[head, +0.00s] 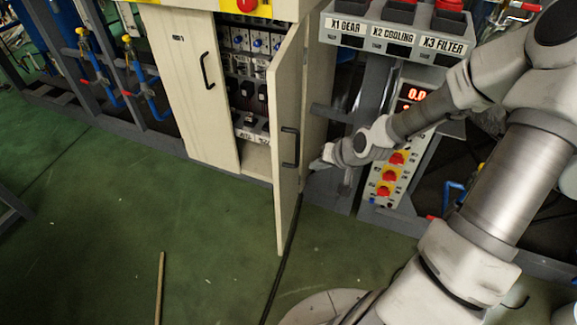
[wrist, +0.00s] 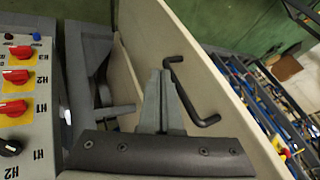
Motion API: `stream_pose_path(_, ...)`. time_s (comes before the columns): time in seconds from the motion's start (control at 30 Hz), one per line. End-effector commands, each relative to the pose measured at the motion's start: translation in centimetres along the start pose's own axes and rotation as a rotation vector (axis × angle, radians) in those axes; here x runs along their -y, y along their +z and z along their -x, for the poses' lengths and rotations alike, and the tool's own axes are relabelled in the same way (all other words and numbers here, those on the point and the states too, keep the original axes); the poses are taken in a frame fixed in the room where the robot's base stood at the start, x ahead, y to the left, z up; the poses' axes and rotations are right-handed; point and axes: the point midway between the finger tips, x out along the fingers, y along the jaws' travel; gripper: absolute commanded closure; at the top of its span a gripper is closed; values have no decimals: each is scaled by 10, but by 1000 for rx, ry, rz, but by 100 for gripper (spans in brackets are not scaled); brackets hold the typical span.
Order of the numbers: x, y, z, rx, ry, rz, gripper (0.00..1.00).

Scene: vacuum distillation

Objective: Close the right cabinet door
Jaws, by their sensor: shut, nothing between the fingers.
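The right cabinet door (head: 287,120) is a beige panel standing open, swung out from the cabinet (head: 258,158) with its inside exposed. Its black handle (head: 291,147) shows near the free edge; in the wrist view the handle (wrist: 183,88) sticks out from the door face (wrist: 190,45). My gripper (head: 318,164) is on the right side of the door, close to its outer face. In the wrist view my gripper's fingers (wrist: 165,85) are together and empty, beside the handle; whether they touch the door or handle I cannot tell. The left door (head: 190,90) is shut.
Right of the cabinet stands a control panel with red knobs on yellow plates (head: 390,175) and a red display, also close by in the wrist view (wrist: 20,80). A labelled switch box (head: 400,35) overhangs above. Green floor (head: 120,220) before the cabinet is mostly clear.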

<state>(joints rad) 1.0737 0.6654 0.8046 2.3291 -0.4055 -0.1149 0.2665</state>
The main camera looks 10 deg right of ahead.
Motion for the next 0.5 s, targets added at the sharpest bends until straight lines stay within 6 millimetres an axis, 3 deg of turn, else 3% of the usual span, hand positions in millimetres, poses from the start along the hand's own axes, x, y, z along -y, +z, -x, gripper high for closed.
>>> stream_pose_path(0.5, -1, 3, -86, 4, 0, 2, 100)
